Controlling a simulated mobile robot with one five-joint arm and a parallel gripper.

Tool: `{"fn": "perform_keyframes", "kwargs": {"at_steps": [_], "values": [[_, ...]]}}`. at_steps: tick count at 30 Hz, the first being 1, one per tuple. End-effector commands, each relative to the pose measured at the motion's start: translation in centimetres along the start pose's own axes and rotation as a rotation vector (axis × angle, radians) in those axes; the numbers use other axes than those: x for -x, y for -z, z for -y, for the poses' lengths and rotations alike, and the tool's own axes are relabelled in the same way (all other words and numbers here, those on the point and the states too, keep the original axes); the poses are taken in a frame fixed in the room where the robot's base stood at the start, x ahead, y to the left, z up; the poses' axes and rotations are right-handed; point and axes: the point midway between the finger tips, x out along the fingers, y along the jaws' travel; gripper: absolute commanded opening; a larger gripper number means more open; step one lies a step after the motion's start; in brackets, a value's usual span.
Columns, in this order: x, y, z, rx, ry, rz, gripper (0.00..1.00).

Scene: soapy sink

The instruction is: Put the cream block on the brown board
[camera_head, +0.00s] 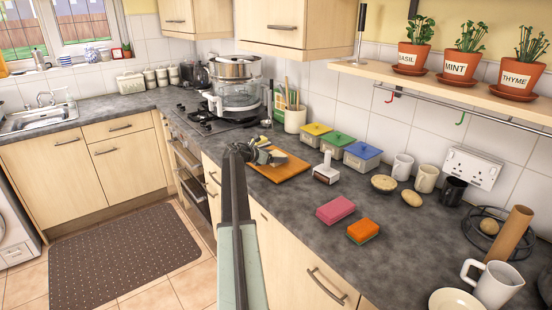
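The brown board (291,168) lies on the dark worktop, left of the small lidded tubs. My arm reaches forward from the bottom of the view, and my gripper (266,155) is over the board's left part. A small pale cream shape (278,157) shows at the gripper's tip; it may be the cream block. The gripper hides part of it. I cannot tell whether the fingers are closed on it, or whether it touches the board.
Tubs with yellow, green and blue lids (339,140) stand behind the board. A white and brown item (327,170) is right of it. A pink block (335,209) and an orange sponge (363,231) lie nearer. A utensil pot (294,120) stands behind.

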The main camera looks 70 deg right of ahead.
Motion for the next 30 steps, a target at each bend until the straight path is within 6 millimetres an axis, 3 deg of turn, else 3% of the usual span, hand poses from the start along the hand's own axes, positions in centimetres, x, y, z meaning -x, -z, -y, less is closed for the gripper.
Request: {"fn": "perform_keyframes", "kwargs": {"at_steps": [1,3,14,24,30], "values": [[0.0,0.0,0.0,0.0,0.0,0.0,0.88],[0.0,0.0,0.0,0.0,0.0,0.0,0.99],[0.4,-0.5,0.1,0.0,0.0,0.0,0.99],[8.4,-0.7,0.2,0.0,0.0,0.0,0.99],[11.4,-0.5,0.2,-0.001,0.001,0.0,0.99]]}}
